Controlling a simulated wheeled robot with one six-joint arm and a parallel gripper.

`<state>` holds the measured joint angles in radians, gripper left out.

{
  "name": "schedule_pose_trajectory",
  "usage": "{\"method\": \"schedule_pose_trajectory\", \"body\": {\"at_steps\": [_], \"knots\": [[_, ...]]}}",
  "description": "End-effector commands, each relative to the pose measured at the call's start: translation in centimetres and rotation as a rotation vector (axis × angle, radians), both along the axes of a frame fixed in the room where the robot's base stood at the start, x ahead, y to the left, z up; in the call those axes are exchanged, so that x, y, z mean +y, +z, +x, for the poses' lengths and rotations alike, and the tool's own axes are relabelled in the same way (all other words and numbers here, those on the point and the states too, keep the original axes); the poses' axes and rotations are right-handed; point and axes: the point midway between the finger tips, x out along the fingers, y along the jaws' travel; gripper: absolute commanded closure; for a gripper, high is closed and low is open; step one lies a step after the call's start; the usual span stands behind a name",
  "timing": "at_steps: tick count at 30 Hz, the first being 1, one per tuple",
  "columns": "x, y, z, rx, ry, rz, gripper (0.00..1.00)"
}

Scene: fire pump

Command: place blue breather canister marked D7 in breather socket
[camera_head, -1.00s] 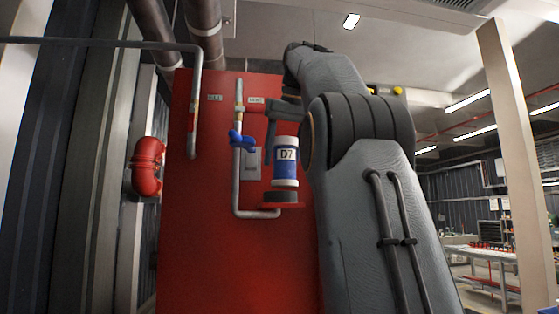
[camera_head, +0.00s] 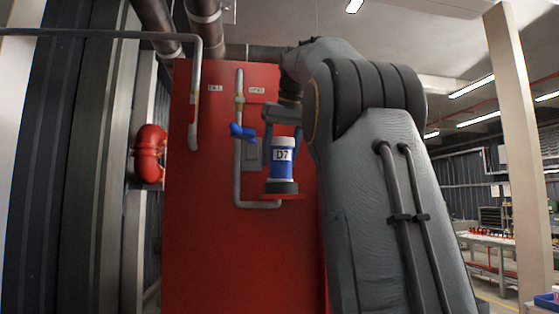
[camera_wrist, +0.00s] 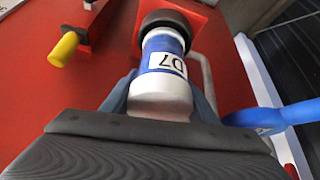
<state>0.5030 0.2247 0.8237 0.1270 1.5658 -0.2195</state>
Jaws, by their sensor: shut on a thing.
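The blue and white canister marked D7 (camera_head: 282,160) stands upright at the black breather socket (camera_head: 281,187) on the red panel's small red shelf. It also shows in the wrist view (camera_wrist: 164,70), its blue end at the dark socket ring (camera_wrist: 168,22). Whether it is fully seated I cannot tell. My gripper (camera_head: 283,140) comes from above and is shut on the canister, with a finger on each side of its white end in the wrist view.
A blue valve handle (camera_head: 242,132) on a grey vertical pipe (camera_head: 238,170) is close left of the canister. In the wrist view a yellow-ended knob (camera_wrist: 64,49) sticks out from the panel.

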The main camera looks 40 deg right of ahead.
Motion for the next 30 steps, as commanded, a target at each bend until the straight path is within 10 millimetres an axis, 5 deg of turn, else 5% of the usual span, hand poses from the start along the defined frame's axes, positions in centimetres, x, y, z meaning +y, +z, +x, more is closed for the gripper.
{"method": "schedule_pose_trajectory", "body": {"at_steps": [1,2,5,17,30], "knots": [[-0.1,-1.7,0.5,0.029,0.0,0.019,1.0],[-0.1,-1.7,0.5,0.03,0.0,0.02,0.45],[-0.1,-1.6,0.5,0.029,0.0,0.019,0.28],[0.0,-0.6,0.1,0.019,0.0,0.012,0.27],[0.6,4.5,-2.7,0.016,0.0,0.011,0.27]]}}
